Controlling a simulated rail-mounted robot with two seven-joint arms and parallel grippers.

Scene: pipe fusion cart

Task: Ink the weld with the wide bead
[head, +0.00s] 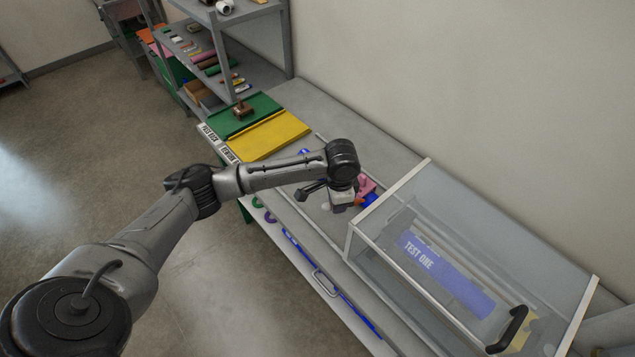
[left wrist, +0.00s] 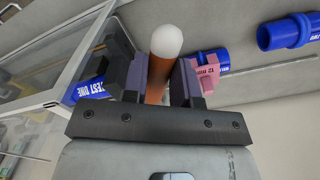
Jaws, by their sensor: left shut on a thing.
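My left gripper (head: 343,197) is over the bench just left of the clear case. In the left wrist view it (left wrist: 163,82) is shut on an orange-brown stick with a rounded white tip (left wrist: 166,42), probably the ink marker. The tip points away from the palm. A pink gauge block marked 12 mm (left wrist: 207,72) is just beyond the right finger, on or against a blue pipe (left wrist: 222,57). The pink block also shows in the head view (head: 368,185), partly behind the gripper. Another blue pipe (left wrist: 285,33) lies farther right. No weld bead can be made out.
A clear case (head: 480,240) with a black handle (head: 508,331) covers a blue pipe marked TEST ONE (head: 445,273). Green (head: 245,115) and yellow (head: 270,134) mats lie at the bench's far end, a brown stamp-like object (head: 243,110) on the green one. A grey shelf (head: 230,50) stands behind.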

